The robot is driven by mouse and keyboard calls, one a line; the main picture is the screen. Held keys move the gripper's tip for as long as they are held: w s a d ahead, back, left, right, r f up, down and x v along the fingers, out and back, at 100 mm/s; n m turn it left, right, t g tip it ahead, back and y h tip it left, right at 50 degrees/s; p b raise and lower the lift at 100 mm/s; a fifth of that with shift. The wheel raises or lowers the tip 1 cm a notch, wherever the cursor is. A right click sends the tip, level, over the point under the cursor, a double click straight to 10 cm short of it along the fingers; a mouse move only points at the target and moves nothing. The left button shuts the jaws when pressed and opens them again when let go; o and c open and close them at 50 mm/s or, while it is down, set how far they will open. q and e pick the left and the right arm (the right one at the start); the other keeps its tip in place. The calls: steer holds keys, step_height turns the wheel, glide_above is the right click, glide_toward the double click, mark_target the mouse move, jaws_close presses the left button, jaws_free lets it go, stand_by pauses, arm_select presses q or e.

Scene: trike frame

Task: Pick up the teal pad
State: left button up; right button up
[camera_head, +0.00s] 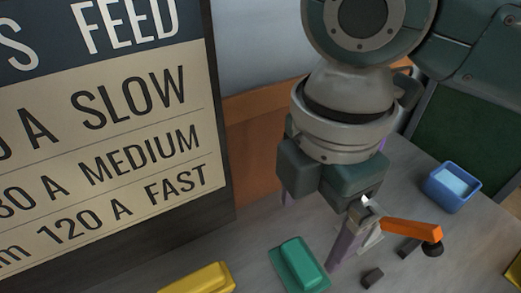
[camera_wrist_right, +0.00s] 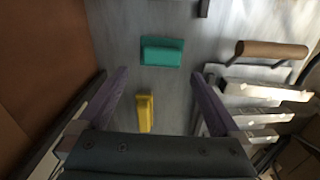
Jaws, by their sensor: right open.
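The teal pad (camera_head: 299,265) lies flat on the grey tabletop near the bottom middle of the head view. It shows whole in the right wrist view (camera_wrist_right: 162,51), just beyond the fingertips and roughly centred between them. My right gripper (camera_head: 312,235) is open, with its purple fingers apart and nothing between them. It is behind and to the right of the pad in the head view, and also shows in the wrist view (camera_wrist_right: 158,77). Its fingers do not visibly touch the pad. My left gripper is not in view.
A yellow pad (camera_head: 197,279) lies left of the teal one. A large sign (camera_head: 105,120) stands at left.

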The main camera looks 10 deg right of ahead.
mark_target(302, 259)
steer(key=f, duration=0.3)
steer(key=shift+s+d+f+b, duration=0.15)
steer(key=shift+s+f+b, duration=0.15)
steer(key=shift+s, duration=0.05)
step_height(302, 259, down, 5)
steer(key=shift+w+f+b, duration=0.1)
steer(key=shift+w+b, duration=0.05)
steer(key=shift+b, duration=0.7)
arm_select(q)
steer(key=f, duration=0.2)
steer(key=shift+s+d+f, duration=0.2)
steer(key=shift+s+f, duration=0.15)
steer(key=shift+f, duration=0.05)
arm_select(e)
steer(key=shift+c, duration=0.2)
steer(key=c, duration=1.1)
